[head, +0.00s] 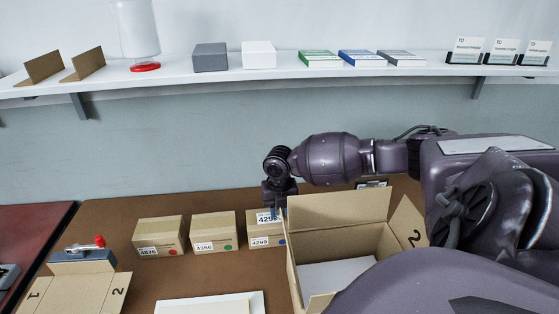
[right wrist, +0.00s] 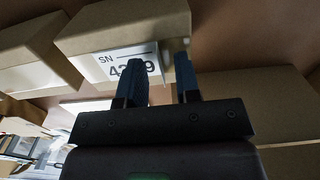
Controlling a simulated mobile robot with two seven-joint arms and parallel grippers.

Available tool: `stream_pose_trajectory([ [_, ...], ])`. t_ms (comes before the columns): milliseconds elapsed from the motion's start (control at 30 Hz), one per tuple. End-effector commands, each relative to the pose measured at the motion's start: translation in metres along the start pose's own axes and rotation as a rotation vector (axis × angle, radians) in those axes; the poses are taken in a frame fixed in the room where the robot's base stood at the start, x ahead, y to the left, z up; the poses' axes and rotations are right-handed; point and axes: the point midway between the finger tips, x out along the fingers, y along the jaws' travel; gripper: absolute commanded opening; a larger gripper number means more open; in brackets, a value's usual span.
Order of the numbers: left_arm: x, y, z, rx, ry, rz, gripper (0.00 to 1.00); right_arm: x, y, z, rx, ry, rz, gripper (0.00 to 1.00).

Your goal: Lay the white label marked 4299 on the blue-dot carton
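The white label marked 4299 (head: 266,217) shows at the top front edge of the third carton (head: 254,229), and an SN 4299 label (right wrist: 112,68) shows large in the right wrist view, partly behind a finger. Whether it lies flat there is unclear. That carton has a printed 4299 on its front; its right side is hidden by the open box, so its dot barely shows. My right gripper (head: 277,209) points down at this carton. Its fingers (right wrist: 162,82) stand apart with a gap between them, close to the label. My left gripper is out of view.
Cartons 4876 with a red dot (head: 158,236) and 4356 with a green dot (head: 214,232) stand to the left. A large open box (head: 335,240) stands close on the right. A shelf (head: 220,78) runs along the wall above. White sheets (head: 210,304) lie in front.

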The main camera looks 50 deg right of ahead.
Motion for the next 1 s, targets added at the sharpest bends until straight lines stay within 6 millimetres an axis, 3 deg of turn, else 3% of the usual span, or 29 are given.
stream_pose_trajectory([
  [233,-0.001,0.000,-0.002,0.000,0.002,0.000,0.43,-0.010,0.000,0.001,-0.001,-0.002,0.000,0.31],
  [700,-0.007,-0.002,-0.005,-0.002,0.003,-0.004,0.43,-0.089,0.000,0.001,0.000,-0.003,0.001,0.31],
  [1000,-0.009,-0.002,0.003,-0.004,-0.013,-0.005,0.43,-0.108,0.000,0.000,0.000,0.000,0.000,0.31],
])
